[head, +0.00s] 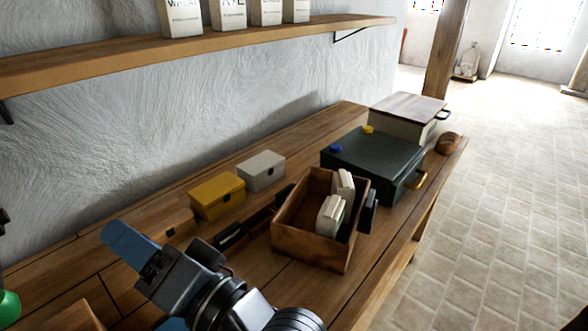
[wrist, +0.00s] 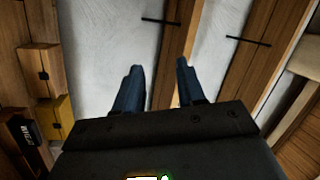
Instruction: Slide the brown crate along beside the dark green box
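The brown crate (head: 306,246) is an open wooden box on the bench in the head view. It holds pale packets, and dark pieces show at its left and right sides. The dark green box (head: 372,156) stands just behind it to the right, lidded, with a brass-coloured handle on its right side. I cannot tell whether the two touch. My gripper (wrist: 159,68) has two blue fingers standing apart with nothing between them. In the head view it is at the lower left, left of the crate and clear of it, and my arm hides part of the bench.
A yellow box (head: 217,197) and a grey box (head: 261,171) stand along the wall side. A pale box with a wooden lid (head: 408,108) and a round loaf (head: 449,143) are at the far end. A shelf (head: 210,47) with packages overhangs the bench.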

